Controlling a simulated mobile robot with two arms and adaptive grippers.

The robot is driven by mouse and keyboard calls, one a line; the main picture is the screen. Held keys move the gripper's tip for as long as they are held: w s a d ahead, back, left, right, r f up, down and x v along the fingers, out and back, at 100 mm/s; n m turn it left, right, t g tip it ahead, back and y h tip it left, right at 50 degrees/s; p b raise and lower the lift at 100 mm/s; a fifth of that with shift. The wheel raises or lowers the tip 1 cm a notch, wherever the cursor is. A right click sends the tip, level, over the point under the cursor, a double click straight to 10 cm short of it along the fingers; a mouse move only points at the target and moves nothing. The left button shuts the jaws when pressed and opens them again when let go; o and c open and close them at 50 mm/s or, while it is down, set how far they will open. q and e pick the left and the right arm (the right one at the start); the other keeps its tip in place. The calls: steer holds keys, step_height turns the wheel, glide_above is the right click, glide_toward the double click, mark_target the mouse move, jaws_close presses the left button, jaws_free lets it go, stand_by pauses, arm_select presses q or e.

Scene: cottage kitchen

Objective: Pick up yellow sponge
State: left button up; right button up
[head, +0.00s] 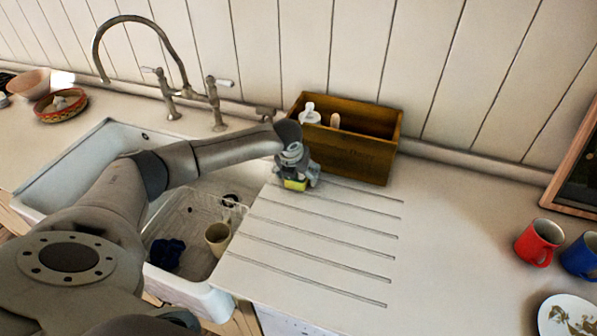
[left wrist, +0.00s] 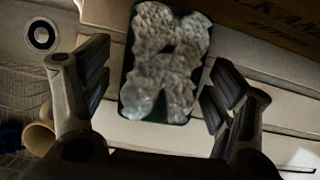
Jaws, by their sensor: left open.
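The yellow sponge (head: 295,185) shows as a small yellow block at the tip of my left gripper (head: 299,174), on the grooved drainboard just in front of the wooden box. The gripper partly covers it in the head view. In the left wrist view the sponge (left wrist: 162,65) shows a rough, lumpy grey face with a dark edge. It lies between the two spread fingers of my left gripper (left wrist: 160,88), with gaps on both sides. My right gripper is not in view.
The wooden box (head: 352,157), holding a white-topped bottle, stands close behind the gripper. The sink (head: 78,165) with a wire rack and beige cup (head: 218,237) lies left. Red (head: 539,242) and blue (head: 581,257) mugs stand far right; the counter between is clear.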

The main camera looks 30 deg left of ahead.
arm_select(q)
steer(key=shift+f, duration=0.15)
steer(key=c, duration=0.8)
steer(key=shift+w+r+b, duration=0.1)
steer(key=shift+r+b, duration=0.25)
steer(key=shift+r, duration=0.1)
step_height(320, 180, up, 2)
steer(key=shift+r+b, duration=0.15)
steer(key=shift+b, duration=0.5)
steer(key=s+r+b, duration=0.3)
steer(key=s+r, duration=0.7)
steer(key=s, duration=0.4)
